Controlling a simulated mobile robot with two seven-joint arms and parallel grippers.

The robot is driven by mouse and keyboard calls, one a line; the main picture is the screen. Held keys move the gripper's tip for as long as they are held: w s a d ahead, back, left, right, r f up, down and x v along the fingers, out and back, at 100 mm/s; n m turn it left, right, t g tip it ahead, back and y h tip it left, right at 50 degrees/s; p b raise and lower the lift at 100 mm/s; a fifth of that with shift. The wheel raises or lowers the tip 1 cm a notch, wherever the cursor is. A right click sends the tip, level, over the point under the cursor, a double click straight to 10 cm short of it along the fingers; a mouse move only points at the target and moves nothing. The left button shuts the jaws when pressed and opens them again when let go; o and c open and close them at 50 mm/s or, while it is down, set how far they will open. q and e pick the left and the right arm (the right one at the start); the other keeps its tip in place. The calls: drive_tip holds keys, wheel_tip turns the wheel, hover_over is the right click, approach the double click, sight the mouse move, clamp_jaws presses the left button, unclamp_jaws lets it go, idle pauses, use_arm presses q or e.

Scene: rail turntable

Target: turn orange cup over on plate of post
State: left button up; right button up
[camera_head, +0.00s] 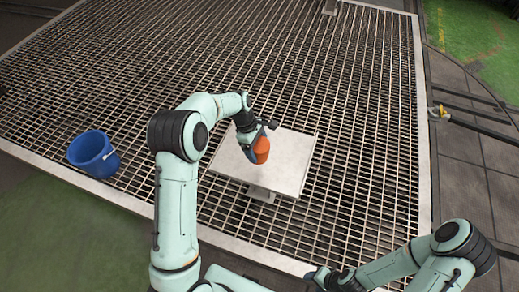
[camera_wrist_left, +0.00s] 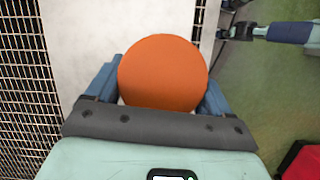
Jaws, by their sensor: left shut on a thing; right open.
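The orange cup (camera_head: 262,151) is between the fingers of my left gripper (camera_head: 256,146), which is shut on it. The cup is over the pale square plate (camera_head: 290,160) on the post. I cannot tell whether it touches the plate. In the left wrist view a smooth, closed round orange face of the cup (camera_wrist_left: 163,72) shows between the two blue fingers, with the plate (camera_wrist_left: 85,45) behind it. The cup's opening is hidden. My right gripper (camera_head: 318,279) is open and empty at the bottom edge of the head view, away from the plate.
A blue bucket (camera_head: 94,154) stands on the grating at the left. The metal grating (camera_head: 350,130) around the post is mostly clear. A small yellow item (camera_head: 438,112) is by the rails at the right. A red object (camera_wrist_left: 302,162) shows in the left wrist view's corner.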

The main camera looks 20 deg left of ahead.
use_arm(q)
wheel_tip(320, 180, up, 2)
drive_tip(key=shift+a+r+n+h, duration=0.1)
drive_tip(key=shift+a+n+h, duration=0.05)
drive_tip(key=shift+n+h, duration=0.35)
drive_tip(key=shift+s+f, duration=0.15)
drive_tip(key=shift+f, duration=0.3)
wheel_tip(320, 180, down, 8)
drive_tip(key=b, duration=0.3)
drive_tip(key=shift+s+r, duration=0.1)
drive_tip(key=shift+f+b, duration=0.5)
drive_tip(key=shift+f, duration=0.6)
use_arm(e)
drive_tip(key=s+f, duration=0.3)
drive_tip(key=f, duration=0.1)
drive_tip(key=shift+s+f, duration=0.3)
drive_tip(key=shift+f, duration=0.1)
use_arm(q)
drive_tip(key=shift+f, duration=0.45)
use_arm(e)
drive_tip(key=shift+f, duration=0.1)
use_arm(q)
drive_tip(key=o, duration=1)
drive_tip(key=shift+o, duration=0.2)
drive_tip(key=v, duration=1.3)
drive_tip(key=shift+r+p, duration=0.15)
drive_tip(key=shift+p, duration=0.2)
use_arm(e)
drive_tip(key=shift+w+r, duration=0.3)
drive_tip(key=shift+r, duration=0.25)
